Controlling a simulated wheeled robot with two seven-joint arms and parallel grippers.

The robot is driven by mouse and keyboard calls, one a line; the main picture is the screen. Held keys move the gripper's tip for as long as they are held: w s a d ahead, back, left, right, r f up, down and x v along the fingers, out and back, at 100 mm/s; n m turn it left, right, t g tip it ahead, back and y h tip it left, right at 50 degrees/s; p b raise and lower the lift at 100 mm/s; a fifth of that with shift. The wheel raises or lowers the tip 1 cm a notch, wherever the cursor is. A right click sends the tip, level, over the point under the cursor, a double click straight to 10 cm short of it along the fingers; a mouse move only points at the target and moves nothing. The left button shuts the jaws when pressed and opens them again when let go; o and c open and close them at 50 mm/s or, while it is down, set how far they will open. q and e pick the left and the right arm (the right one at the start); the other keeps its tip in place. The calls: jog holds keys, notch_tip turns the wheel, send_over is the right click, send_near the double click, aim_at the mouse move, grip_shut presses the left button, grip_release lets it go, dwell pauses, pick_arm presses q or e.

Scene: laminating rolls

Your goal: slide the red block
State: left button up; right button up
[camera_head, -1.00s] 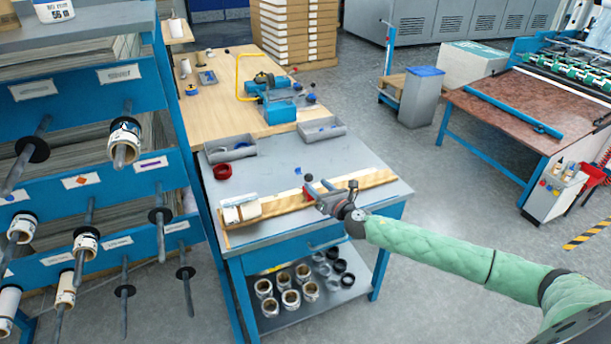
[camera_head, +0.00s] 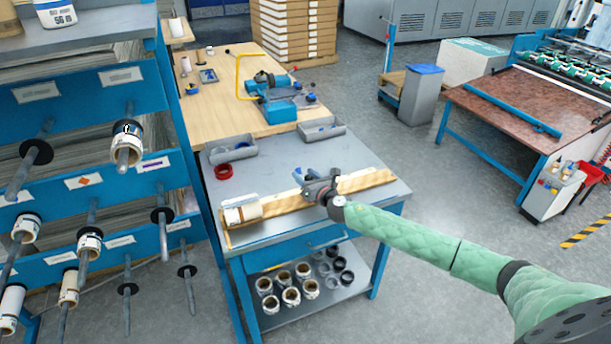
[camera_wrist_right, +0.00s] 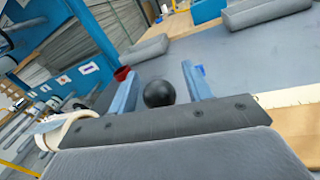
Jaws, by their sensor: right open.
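My right gripper (camera_head: 303,175) is above the wooden measuring rail (camera_head: 365,182) on the grey bench, near the middle of the rail. In the right wrist view its two blue-grey fingers (camera_wrist_right: 160,90) are apart, with a round black knob (camera_wrist_right: 159,93) between them as seen from there. I cannot tell whether the fingers touch the knob. The red block cannot be made out now; my gripper covers that part of the rail. A white roll (camera_head: 243,213) lies at the rail's left end. My left gripper is not in view.
A red ring (camera_head: 223,171) and two grey trays (camera_head: 231,150) (camera_head: 322,130) stand behind the rail on the bench (camera_head: 275,165). A rack with rolls on rods (camera_head: 80,185) rises at the left. Several rolls (camera_head: 290,296) sit on the lower shelf.

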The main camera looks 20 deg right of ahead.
jog(key=shift+c, duration=0.2)
